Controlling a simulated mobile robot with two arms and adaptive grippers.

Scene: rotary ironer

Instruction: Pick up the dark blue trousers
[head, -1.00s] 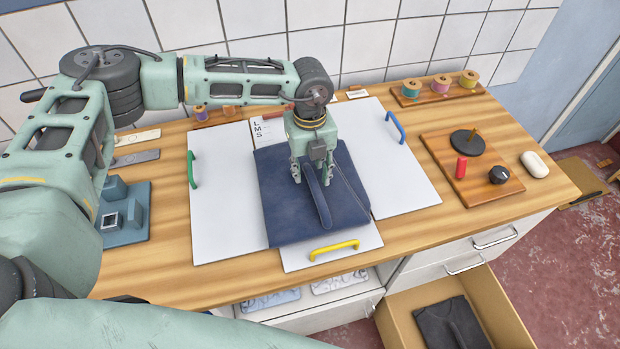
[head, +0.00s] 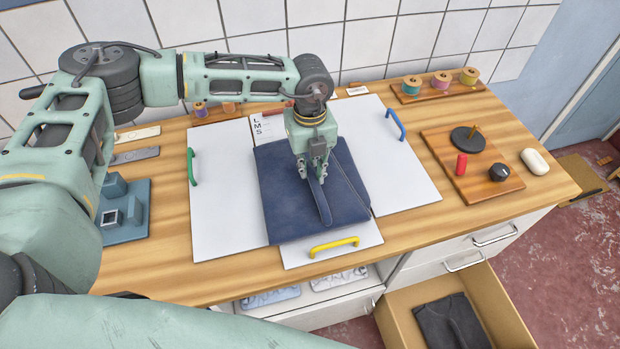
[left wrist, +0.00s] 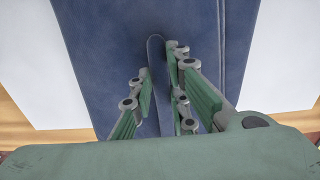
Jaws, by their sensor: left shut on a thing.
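The dark blue trousers (head: 287,207) lie folded flat on the white folding board (head: 228,205) in the middle of the worktop. A raised strip of their cloth runs down the middle. My left gripper (head: 313,178) points down over the trousers and is shut on this raised strip. In the left wrist view the trousers (left wrist: 100,45) fill the middle, and the strip stands between the green fingers of the left gripper (left wrist: 160,88). The trousers still rest on the board. My right gripper is not in view.
The board has green (head: 192,168), yellow (head: 334,247) and blue (head: 396,125) handles. Thread spools (head: 440,84) stand at the back. A wooden plate (head: 472,180) with a red piece and a white soap-like object (head: 534,161) are right. An open box (head: 505,322) holds a dark garment (head: 450,325).

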